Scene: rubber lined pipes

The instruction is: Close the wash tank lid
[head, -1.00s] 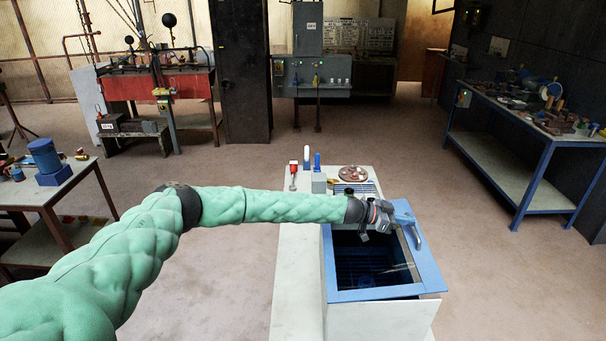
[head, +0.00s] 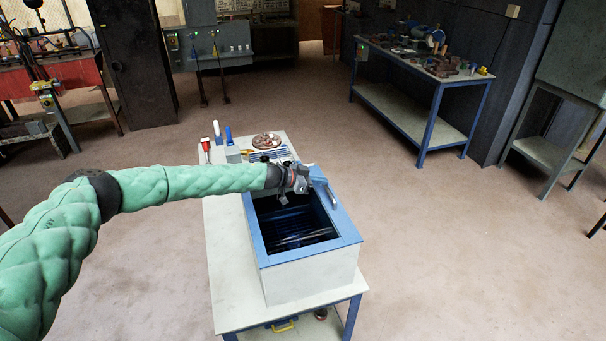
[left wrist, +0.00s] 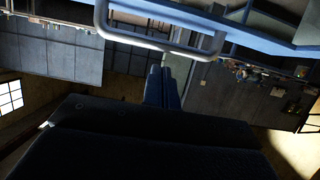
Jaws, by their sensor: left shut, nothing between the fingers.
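The wash tank (head: 312,275) is a pale box with a blue rim (head: 300,254) on a bench in the head view. Its top is open onto a dark interior. The blue lid (head: 341,217) appears raised along the right side, seen nearly edge-on; its exact tilt is unclear. A handle (head: 326,192) shows there. My left gripper (head: 304,184) is at the tank's far right corner, close to the handle. In the left wrist view, its blue fingers (left wrist: 163,86) are shut and empty, just short of a grey loop handle (left wrist: 160,42). Contact is unclear. My right gripper is out of view.
Small bottles (head: 217,134) and a round dish (head: 266,141) stand on the bench (head: 235,292) behind and left of the tank. A blue-framed workbench (head: 420,110) with clutter stands at the back right. The floor right of the tank is clear.

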